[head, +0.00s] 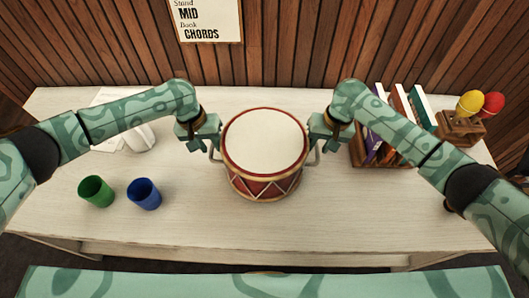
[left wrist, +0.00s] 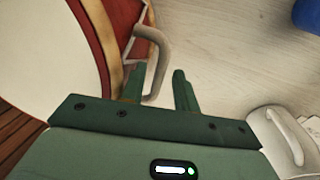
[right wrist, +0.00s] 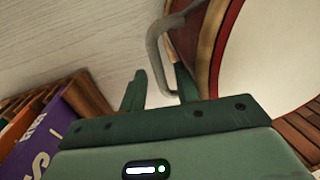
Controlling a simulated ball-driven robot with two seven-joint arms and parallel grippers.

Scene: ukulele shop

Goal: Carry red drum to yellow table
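The red drum (head: 262,187) stands upright on a pale wooden table (head: 330,225), with a cream top and a metal handle on each side. My left gripper (head: 207,143) is at the drum's left handle (head: 213,156). In the left wrist view its fingers (left wrist: 161,80) are apart, with the handle (left wrist: 158,50) between them. My right gripper (head: 319,143) is at the right handle (head: 313,158). In the right wrist view its fingers (right wrist: 158,82) are also apart, with the handle (right wrist: 155,55) between them. No yellow table shows.
A green cup (head: 95,192) and a blue cup (head: 144,194) stand left of the drum. A white mug (head: 140,138) and papers (head: 108,97) lie behind my left arm. Books (head: 398,103) and a wooden stand with maracas (head: 462,128) are at right. The table's front middle is clear.

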